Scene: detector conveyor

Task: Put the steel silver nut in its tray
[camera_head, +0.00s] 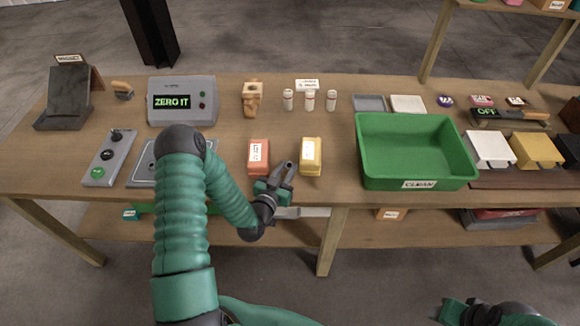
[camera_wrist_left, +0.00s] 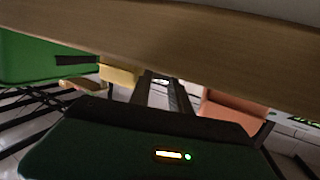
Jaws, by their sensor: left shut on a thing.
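My left gripper (camera_head: 283,172) is over the front of the table, between an orange-red box (camera_head: 258,157) and a yellow box (camera_head: 311,157). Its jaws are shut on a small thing. In the left wrist view, a small pale silvery bit, which looks like the nut (camera_wrist_left: 161,81), shows between the fingers; its shape is too small to make out. At the back of the table lie a small grey tray (camera_head: 370,104) and a pale tray (camera_head: 408,105); I cannot tell which belongs to the nut. Part of my right arm's end (camera_head: 465,312) shows at the bottom right, its jaws unclear.
A green bin (camera_head: 365,160) labelled CLEAN stands right of the gripper. White (camera_head: 488,148), yellow and black blocks are at the right.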

